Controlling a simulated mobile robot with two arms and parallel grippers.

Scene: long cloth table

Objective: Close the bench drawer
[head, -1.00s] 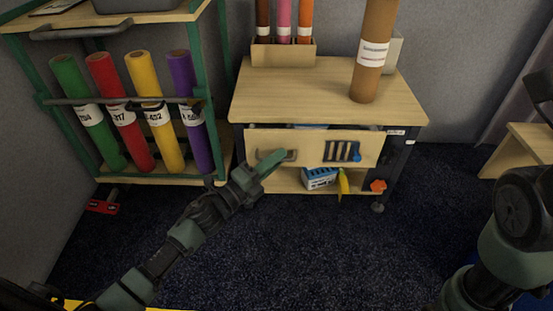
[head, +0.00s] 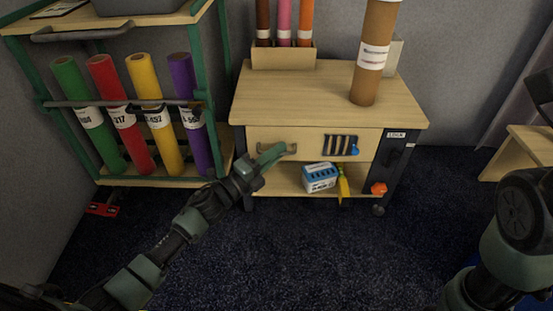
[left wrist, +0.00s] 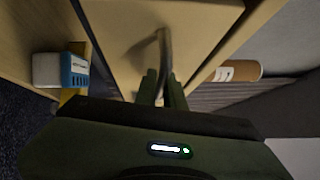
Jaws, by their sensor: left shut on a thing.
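The bench drawer (head: 308,152) is a pale wood front under the top of the wooden bench (head: 300,98). It looks flush or nearly flush with the bench frame. Its bar handle (head: 292,150) is on the left half of the front. My left gripper (head: 271,154) is shut on this handle. In the left wrist view the fingers (left wrist: 163,88) pinch the handle bar (left wrist: 164,55), with the drawer front (left wrist: 115,45) beyond. The fingers hide part of the handle in the head view. My right gripper is out of view; only arm links show at the right.
A blue and white box (head: 320,178), a yellow item (head: 343,187) and an orange item (head: 378,188) are on or by the lower shelf. A tall brown tube (head: 373,55) stands on the bench. A green rack (head: 216,95) with coloured rolls stands left. Dark floor in front is clear.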

